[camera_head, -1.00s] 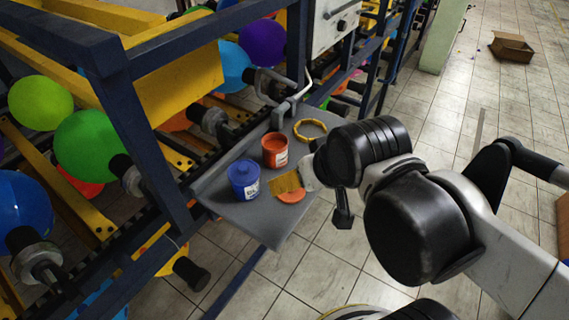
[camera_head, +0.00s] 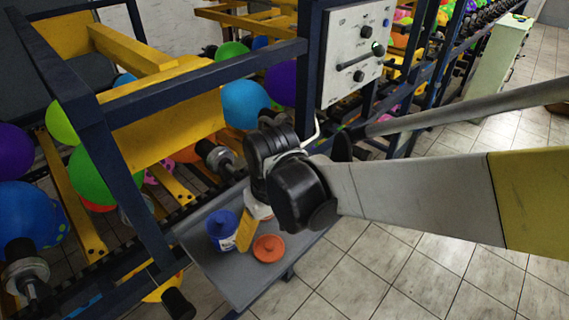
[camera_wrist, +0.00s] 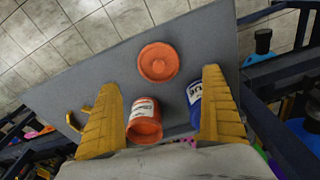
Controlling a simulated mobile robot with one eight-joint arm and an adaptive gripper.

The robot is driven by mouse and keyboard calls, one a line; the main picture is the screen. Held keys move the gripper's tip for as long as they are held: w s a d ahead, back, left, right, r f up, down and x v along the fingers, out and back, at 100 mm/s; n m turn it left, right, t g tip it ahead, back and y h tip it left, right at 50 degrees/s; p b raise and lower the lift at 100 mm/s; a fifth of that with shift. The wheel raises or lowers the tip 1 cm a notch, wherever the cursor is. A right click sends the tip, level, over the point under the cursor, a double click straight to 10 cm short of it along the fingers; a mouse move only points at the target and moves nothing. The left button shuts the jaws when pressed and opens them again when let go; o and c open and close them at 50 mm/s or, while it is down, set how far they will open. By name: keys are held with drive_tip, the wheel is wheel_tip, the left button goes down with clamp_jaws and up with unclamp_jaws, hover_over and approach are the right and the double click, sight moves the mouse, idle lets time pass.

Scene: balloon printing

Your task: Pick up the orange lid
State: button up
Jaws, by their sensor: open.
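The orange lid (camera_head: 268,248) lies flat on the grey table, beside my gripper (camera_head: 247,228) in the head view. In the wrist view the round lid (camera_wrist: 158,60), with a raised knob, lies ahead of and between the yellow fingertips of my gripper (camera_wrist: 160,80). The fingers are spread wide with nothing held between them. An open orange can (camera_wrist: 145,124) with a white label shows between the fingers, nearer the palm; my arm hides it in the head view.
A blue lidded can (camera_head: 222,232) stands left of my gripper; in the wrist view the blue can (camera_wrist: 194,102) is partly behind the right finger. A yellow ring (camera_wrist: 74,122) is partly hidden by the left finger. The grey table (camera_head: 245,283) adjoins a dark blue machine frame (camera_head: 110,135).

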sight(269, 245)
drive_tip(key=f+b, duration=0.1)
drive_tip(key=f, duration=0.2)
drive_tip(key=f+b, duration=0.1)
drive_tip(key=f, duration=0.2)
drive_tip(key=shift+w+a+f, duration=0.1)
drive_tip(key=shift+w+f, duration=0.1)
drive_tip(key=shift+f, duration=0.15)
drive_tip(key=c, duration=0.9)
